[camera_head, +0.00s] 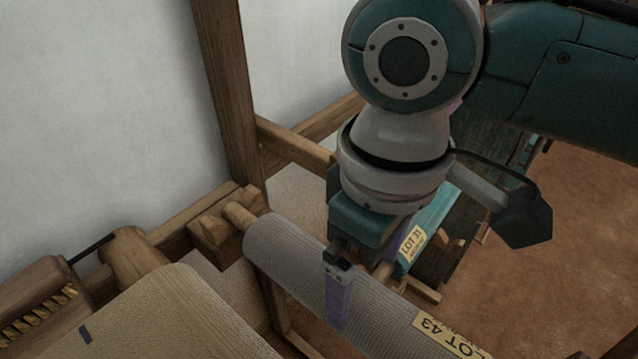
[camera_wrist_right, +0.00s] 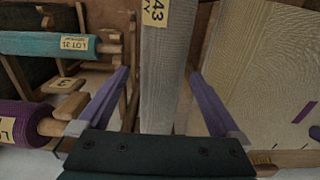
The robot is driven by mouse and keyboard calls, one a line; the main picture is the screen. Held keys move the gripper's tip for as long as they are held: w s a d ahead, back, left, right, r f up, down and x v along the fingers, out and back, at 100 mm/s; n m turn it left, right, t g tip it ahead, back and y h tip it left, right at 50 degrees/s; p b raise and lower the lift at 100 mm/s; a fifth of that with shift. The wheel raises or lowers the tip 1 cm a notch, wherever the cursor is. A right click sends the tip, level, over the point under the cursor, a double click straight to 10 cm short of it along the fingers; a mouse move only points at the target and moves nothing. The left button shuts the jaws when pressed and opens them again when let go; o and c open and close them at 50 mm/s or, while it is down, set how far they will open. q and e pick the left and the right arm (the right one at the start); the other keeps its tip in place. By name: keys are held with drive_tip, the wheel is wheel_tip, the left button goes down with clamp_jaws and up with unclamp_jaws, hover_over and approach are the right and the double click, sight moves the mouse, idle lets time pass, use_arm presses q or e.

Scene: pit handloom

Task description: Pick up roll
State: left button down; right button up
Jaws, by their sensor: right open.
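A grey woven roll with a yellow LOT 43 label lies on a wooden frame; the roll (camera_head: 290,262) runs from centre to lower right in the head view. It also shows upright in the middle of the right wrist view (camera_wrist_right: 157,95). My right gripper (camera_head: 358,298) is open above the roll, pointing down. One purple finger hangs in front of the roll's near side. In the wrist view the two fingers of the gripper (camera_wrist_right: 159,76) stand on either side of the roll with visible gaps. My left gripper is not in view.
A teal roll labelled LOT 31 (camera_head: 432,212) lies behind my right gripper. A purple roll (camera_wrist_right: 22,122) shows at the left of the wrist view. A cream cloth roll (camera_head: 165,320) lies close on the near side. A wooden post (camera_head: 226,95) stands at the back.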

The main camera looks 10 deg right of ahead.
sight(357, 289)
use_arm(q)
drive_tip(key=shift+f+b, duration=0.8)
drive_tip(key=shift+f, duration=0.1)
use_arm(e)
drive_tip(key=f, duration=0.5)
drive_tip(key=shift+a+f, duration=0.25)
drive_tip(key=shift+a, duration=0.05)
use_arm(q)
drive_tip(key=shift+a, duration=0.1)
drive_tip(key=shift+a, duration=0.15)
use_arm(e)
drive_tip(key=c, duration=1.4)
clamp_jaws()
drive_tip(key=shift+r, duration=0.1)
